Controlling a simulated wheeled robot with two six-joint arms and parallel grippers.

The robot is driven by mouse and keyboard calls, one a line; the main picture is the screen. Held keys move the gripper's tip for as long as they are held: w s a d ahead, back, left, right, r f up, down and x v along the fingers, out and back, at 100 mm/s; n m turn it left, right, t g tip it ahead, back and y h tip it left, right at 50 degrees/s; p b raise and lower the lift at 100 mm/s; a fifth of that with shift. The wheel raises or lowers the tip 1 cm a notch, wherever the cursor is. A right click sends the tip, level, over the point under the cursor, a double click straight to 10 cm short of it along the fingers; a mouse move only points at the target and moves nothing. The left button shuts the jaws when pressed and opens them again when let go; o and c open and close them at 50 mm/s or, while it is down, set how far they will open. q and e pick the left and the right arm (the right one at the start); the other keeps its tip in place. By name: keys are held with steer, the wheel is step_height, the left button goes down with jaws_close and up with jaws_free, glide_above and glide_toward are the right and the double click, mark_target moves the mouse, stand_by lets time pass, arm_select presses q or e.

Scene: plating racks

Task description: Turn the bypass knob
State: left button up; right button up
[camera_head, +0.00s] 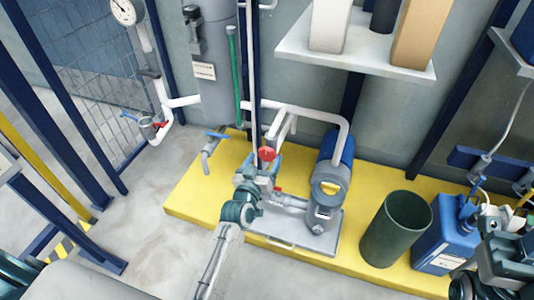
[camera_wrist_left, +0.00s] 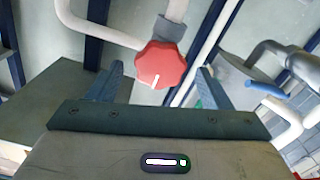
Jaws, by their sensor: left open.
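The red bypass knob (camera_head: 267,153) sits on white pipework in the middle of the head view. In the left wrist view the lobed red knob (camera_wrist_left: 160,65) has a white mark on its face, pointing towards the bottom of the picture. My left gripper (camera_head: 262,168) is open right in front of the knob. In the left wrist view its two blue fingers stand to either side of the knob, with gaps between. I cannot tell how deep the knob sits between them. My right gripper (camera_head: 497,222) is at the lower right edge, away from the knob; its jaws are unclear.
A pump (camera_head: 328,190) stands behind my left arm on a yellow platform (camera_head: 190,192). A dark green bin (camera_head: 397,228) and a blue jug (camera_head: 446,245) stand to the right. A blue-handled tap (camera_head: 217,135) is left of the knob. A shelf (camera_head: 357,62) holds containers above.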

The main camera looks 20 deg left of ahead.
mark_target(266, 156)
arm_select(q)
steer(key=shift+w, duration=1.7)
steer(key=c, duration=1)
steer(key=shift+f+m, duration=0.1)
steer(key=shift+m, duration=0.2)
